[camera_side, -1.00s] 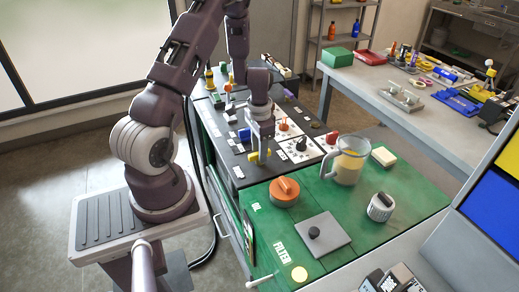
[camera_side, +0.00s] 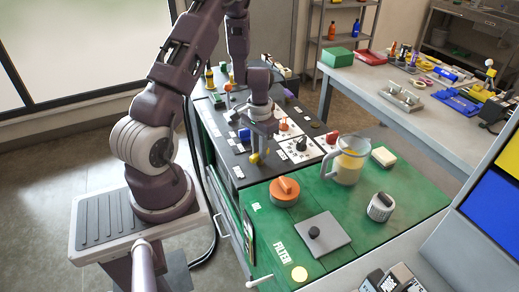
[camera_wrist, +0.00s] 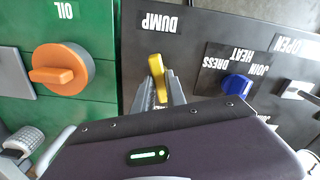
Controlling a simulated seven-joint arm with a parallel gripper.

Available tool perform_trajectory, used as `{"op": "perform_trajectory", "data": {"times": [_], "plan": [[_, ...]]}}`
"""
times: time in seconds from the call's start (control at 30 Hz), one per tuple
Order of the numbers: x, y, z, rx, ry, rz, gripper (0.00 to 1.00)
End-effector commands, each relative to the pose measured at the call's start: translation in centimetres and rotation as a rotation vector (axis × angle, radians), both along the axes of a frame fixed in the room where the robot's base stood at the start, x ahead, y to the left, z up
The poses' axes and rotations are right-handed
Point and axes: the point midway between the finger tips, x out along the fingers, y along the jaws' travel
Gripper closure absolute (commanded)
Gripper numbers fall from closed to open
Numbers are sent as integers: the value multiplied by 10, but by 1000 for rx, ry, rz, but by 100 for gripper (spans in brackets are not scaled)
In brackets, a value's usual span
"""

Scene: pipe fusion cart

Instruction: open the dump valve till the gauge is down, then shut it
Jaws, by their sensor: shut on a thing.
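The dump valve's yellow handle (camera_wrist: 157,66) shows in the wrist view below the upside-down DUMP label on the dark panel. My gripper (camera_wrist: 162,88) is shut on this handle, with its grey fingers on either side. In the side view my gripper (camera_side: 262,143) points down at the panel and the yellow handle (camera_side: 254,158) shows small at its fingertips. The handle's far end and base are partly hidden by the fingers. I cannot make out a gauge or its reading in either view.
Right of the handle in the wrist view are a blue knob (camera_wrist: 238,85) and a silver switch (camera_wrist: 294,89). The orange OIL cap (camera_wrist: 64,70) is left, on the green top. A jug (camera_side: 347,163) of yellow liquid stands on that green top.

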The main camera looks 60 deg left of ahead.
Motion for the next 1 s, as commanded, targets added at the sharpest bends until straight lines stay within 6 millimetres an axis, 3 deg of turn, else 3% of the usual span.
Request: {"op": "perform_trajectory", "data": {"times": [1.0], "plan": [[2,1,1,3,-6,944,100]]}}
